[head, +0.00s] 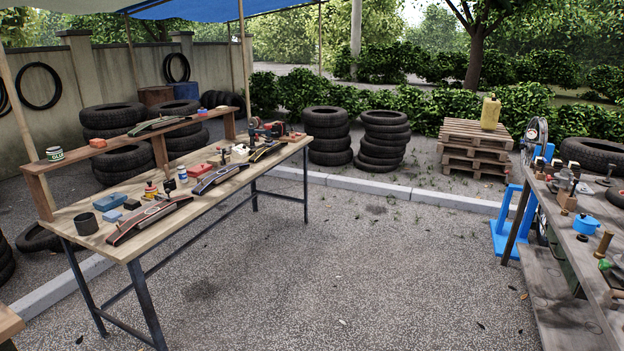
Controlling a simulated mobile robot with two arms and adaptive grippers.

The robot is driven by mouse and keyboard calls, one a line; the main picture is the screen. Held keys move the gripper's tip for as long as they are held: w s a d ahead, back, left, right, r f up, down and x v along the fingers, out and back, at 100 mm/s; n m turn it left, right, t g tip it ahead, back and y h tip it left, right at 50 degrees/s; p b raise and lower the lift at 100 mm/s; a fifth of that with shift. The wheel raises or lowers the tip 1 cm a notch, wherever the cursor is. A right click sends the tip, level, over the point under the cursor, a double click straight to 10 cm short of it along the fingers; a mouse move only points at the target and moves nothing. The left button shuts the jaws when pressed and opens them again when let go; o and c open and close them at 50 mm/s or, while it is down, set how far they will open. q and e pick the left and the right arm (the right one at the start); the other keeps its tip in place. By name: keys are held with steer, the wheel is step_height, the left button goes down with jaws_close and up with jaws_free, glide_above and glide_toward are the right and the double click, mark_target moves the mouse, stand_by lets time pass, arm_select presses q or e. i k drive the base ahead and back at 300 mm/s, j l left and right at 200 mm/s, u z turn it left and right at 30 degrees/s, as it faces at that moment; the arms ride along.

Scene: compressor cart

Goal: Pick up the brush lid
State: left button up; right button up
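I cannot make out a brush lid for certain; the small items are too tiny at this distance. A glue can (55,154) with a pale top stands on the raised shelf of the left workbench (225,195). A small red and yellow bottle (151,190) with a dark top stands on the workbench, beside a dark item (169,186) and a white and blue bottle (182,174). Neither of my grippers is in view.
The bench also holds a dark cup (86,223), a blue box (110,201) and several curved tire pieces (150,218). A cluttered second bench (567,292) stands at right, with a blue pot (586,224). Open gravel (370,270) lies between. Tire stacks (385,137) stand behind.

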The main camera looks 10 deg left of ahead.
mark_target(150, 187)
steer(key=i+j+u, duration=0.1)
steer(key=i+u, duration=0.25)
steer(key=i, duration=0.15)
steer(key=i+u, duration=0.35)
steer(key=i, duration=0.15)
steer(key=i+l+u, duration=0.2)
steer(key=i+u, duration=0.15)
steer(key=i, duration=0.15)
steer(key=i+l+u, duration=0.35)
steer(key=i, duration=0.15)
